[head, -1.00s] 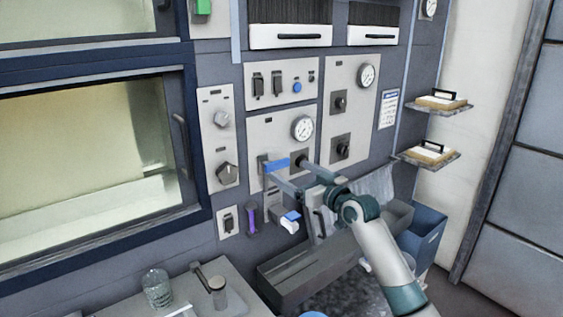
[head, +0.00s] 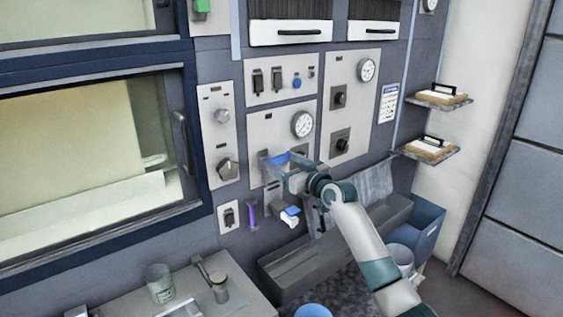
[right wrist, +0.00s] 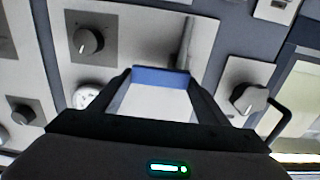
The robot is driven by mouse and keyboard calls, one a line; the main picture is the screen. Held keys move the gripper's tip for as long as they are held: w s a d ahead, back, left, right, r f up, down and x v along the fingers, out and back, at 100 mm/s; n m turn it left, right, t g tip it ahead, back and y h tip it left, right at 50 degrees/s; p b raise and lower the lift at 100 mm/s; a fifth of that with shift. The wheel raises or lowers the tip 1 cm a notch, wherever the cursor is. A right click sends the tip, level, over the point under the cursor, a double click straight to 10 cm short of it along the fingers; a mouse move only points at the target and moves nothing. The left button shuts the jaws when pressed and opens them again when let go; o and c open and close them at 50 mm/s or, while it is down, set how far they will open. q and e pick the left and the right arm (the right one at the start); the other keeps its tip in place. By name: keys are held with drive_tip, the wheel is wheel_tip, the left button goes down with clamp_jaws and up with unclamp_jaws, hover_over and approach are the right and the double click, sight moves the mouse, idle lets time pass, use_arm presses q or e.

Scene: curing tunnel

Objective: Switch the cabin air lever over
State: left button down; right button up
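A blue-gripped lever (head: 278,159) is on the grey wall panel below a round gauge; I take it for the cabin air lever, as no label is readable. Its blue bar (right wrist: 160,78) lies across the gap between my fingertips in the right wrist view. My right gripper (head: 275,165) is at the lever, fingers apart, one on each side of the bar. Whether the fingertips touch the bar's ends I cannot tell. A grey rod (right wrist: 184,45) stands beside the bar in the right wrist view. My left gripper is not in view.
A knob (head: 227,168) is left of the lever, and a gauge (head: 302,124) is above it. A blue-and-white item (head: 290,216) and a purple handle (head: 251,213) are below. A grey trough (head: 300,262) runs under the arm. Two shelves are at right.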

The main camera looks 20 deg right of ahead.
drive_tip(key=c, duration=0.8)
drive_tip(key=shift+c, duration=0.2)
